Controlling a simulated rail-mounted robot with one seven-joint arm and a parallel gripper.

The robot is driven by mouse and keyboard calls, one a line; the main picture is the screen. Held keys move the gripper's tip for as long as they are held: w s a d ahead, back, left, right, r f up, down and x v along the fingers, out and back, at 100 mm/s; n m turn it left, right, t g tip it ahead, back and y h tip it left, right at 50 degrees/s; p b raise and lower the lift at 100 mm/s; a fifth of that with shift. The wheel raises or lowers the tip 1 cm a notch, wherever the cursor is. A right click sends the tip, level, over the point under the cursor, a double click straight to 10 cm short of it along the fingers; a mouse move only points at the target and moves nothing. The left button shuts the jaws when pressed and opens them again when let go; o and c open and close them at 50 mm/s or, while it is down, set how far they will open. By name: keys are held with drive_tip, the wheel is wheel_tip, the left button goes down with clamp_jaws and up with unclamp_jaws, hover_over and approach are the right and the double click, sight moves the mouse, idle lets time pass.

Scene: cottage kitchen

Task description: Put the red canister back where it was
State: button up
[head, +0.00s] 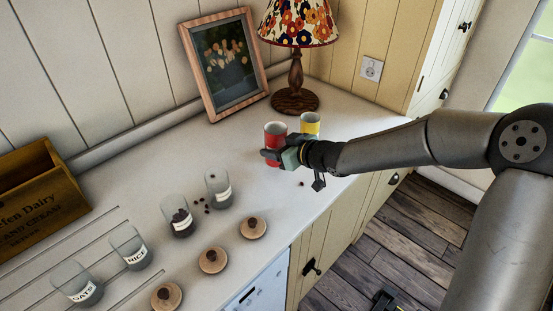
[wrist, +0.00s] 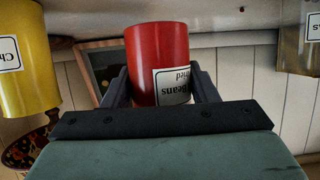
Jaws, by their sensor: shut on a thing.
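The red canister (head: 273,132) is upright near the right end of the white counter, just left of the yellow canister (head: 309,120). My gripper (head: 272,156) is shut on the red canister, reaching in from the right. In the wrist view, which is upside down, the red canister (wrist: 155,50) sits between the two fingers, its white "Beans" label partly showing. The yellow canister is apart from it at the left there (wrist: 25,60). I cannot tell whether the red canister touches the counter.
Open glass jars (head: 218,190) and wooden lids (head: 253,229) stand at the front left. Loose dark beans (head: 207,211) lie between them. A lamp (head: 296,101) and a framed picture (head: 232,91) stand behind. A wooden crate (head: 40,210) is far left. The counter's middle is clear.

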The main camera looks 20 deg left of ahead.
drive_tip(key=f, duration=0.3)
drive_tip(key=shift+w+a+f+b, duration=0.2)
drive_tip(key=shift+w+a+b, duration=0.1)
drive_tip(key=shift+w+b, duration=0.1)
drive_tip(key=shift+f, duration=0.3)
drive_tip(key=shift+f, duration=0.25)
drive_tip(key=o, duration=1.1)
drive_tip(key=shift+r, duration=0.2)
